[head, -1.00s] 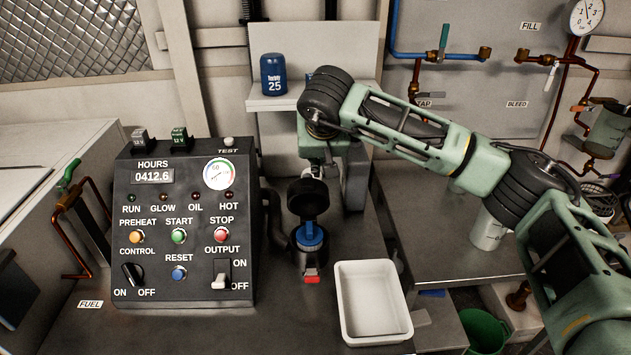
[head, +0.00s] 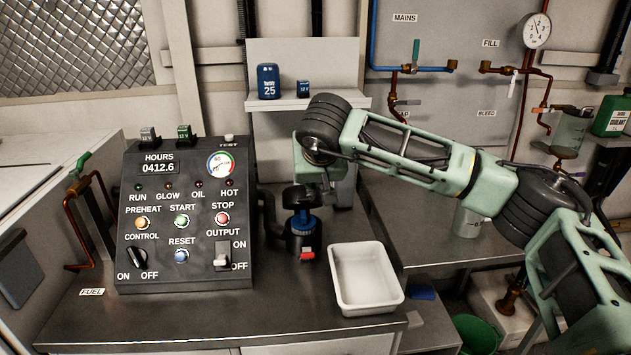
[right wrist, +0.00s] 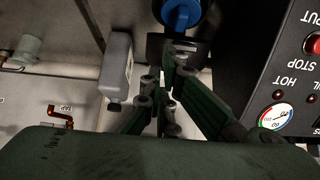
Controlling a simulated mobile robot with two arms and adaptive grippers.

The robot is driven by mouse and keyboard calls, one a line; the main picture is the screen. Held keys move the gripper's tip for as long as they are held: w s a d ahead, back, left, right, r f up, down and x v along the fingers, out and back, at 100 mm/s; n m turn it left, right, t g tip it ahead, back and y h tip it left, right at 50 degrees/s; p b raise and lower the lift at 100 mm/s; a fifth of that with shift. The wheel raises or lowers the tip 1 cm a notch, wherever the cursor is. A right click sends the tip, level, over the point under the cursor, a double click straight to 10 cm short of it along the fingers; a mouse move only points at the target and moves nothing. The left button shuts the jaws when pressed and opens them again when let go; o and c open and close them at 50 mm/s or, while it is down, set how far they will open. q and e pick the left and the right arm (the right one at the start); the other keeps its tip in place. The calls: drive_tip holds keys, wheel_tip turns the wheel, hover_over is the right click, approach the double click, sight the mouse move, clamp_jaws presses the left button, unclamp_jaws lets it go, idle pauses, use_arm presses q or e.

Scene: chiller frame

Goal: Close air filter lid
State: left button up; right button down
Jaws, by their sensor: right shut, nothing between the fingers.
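The air filter housing (head: 304,240) stands on the counter right of the control panel, with a red latch (head: 307,253) at its front. Its black round lid (head: 300,197) is raised at the back, and the blue filter (head: 303,218) shows below it. In the right wrist view the blue filter (right wrist: 180,12) is at the top, with the dark lid (right wrist: 175,46) between it and my fingers. My right gripper (right wrist: 172,68) is shut and empty, close behind the lid; I cannot tell if it touches. In the head view my arm hides its fingers. My left gripper is out of view.
The control panel (head: 185,215) stands close left of the housing. A white tray (head: 365,307) sits to its front right. A shelf (head: 330,102) behind holds a blue canister (head: 268,81) and a small blue box (head: 303,89). The counter in front of the housing is clear.

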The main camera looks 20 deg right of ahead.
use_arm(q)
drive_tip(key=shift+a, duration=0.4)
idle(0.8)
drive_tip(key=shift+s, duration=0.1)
